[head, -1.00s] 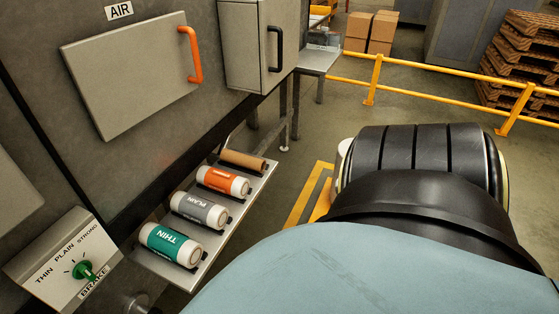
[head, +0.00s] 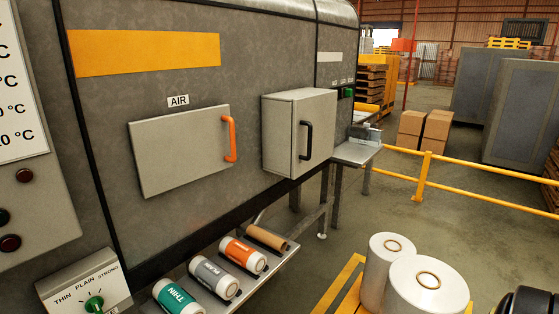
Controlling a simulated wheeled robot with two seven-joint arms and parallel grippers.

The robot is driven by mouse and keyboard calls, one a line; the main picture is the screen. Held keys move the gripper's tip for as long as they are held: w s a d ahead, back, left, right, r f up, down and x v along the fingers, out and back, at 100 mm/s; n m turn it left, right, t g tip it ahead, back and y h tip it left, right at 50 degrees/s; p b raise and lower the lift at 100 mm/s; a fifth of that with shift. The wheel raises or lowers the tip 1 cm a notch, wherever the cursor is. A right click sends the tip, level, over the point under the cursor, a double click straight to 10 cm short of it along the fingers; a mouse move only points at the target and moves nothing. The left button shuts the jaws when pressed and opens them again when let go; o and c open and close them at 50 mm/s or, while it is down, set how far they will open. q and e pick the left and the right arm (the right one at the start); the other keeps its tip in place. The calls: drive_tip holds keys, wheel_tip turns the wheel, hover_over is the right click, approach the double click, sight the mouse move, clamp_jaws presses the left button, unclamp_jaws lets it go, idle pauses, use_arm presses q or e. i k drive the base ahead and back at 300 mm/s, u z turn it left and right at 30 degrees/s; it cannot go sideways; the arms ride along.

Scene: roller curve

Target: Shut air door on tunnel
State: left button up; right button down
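The air door (head: 178,152) is a flat light-grey panel with an orange upright handle (head: 229,139) at its right edge. It is on the grey tunnel wall (head: 215,88), just below the AIR label (head: 178,100). It lies close to the wall, but I cannot tell whether it is fully flush. Neither of my grippers is in view. A dark rounded part, probably of my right arm, shows at the bottom right corner.
A grey box with a black handle (head: 299,131) juts out right of the door. Below, a shelf (head: 284,262) holds several labelled rolls. A dial box (head: 85,287) is at lower left. White rolls (head: 428,287) stand at lower right, before a yellow rail (head: 424,176).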

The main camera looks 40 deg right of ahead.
sight(171, 151)
drive_tip(key=z, duration=1.65)
drive_tip(key=i, duration=1)
drive_tip(key=u, duration=1.85)
